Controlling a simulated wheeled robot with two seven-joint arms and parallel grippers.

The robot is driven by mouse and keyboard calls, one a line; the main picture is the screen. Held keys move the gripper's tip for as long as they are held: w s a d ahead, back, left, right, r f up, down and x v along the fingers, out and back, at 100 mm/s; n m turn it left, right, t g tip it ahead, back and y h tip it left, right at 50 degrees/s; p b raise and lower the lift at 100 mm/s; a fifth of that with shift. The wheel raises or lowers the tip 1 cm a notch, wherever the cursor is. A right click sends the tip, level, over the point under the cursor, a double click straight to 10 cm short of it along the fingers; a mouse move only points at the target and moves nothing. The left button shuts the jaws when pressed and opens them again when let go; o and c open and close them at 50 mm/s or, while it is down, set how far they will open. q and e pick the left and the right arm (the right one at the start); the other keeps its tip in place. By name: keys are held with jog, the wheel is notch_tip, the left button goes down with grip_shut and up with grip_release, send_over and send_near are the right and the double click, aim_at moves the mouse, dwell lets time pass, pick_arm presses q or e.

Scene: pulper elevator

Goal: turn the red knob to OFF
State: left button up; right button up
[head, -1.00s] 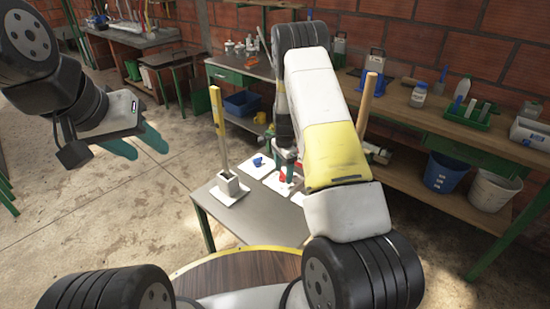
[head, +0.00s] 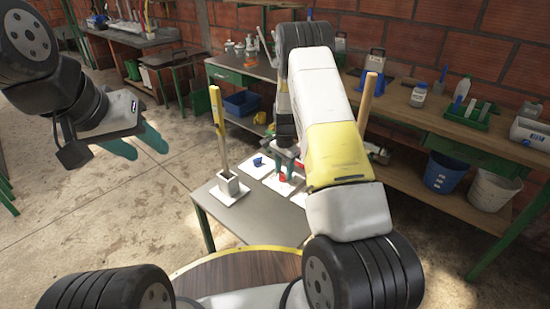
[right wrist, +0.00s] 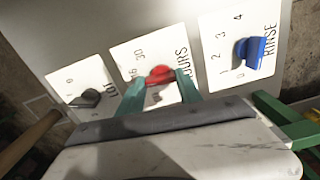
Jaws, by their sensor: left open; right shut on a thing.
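The red knob (right wrist: 160,75) sits on a white panel with numbers and the partly hidden word HOURS in the right wrist view. It also shows small in the head view (head: 283,177). My right gripper (right wrist: 162,86) has its green fingers on both sides of the red knob and is shut on it. An OFF mark is not readable, and which way the knob points is hard to tell. My left gripper (head: 137,143) is open and empty, high at the left, far from the knobs.
A blue knob (right wrist: 254,50) on the RINSE panel is right of the red one in the wrist view, and a dark knob (right wrist: 86,98) is left. A workbench (head: 400,105) runs behind.

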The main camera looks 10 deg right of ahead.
jog(key=n, duration=0.6)
jog(key=shift+w, duration=0.1)
jog(key=n, duration=0.6)
jog(key=shift+w+d+n, duration=0.1)
jog(key=shift+n, duration=0.3)
jog(key=o, duration=1.4)
jog(key=shift+r, duration=3.95)
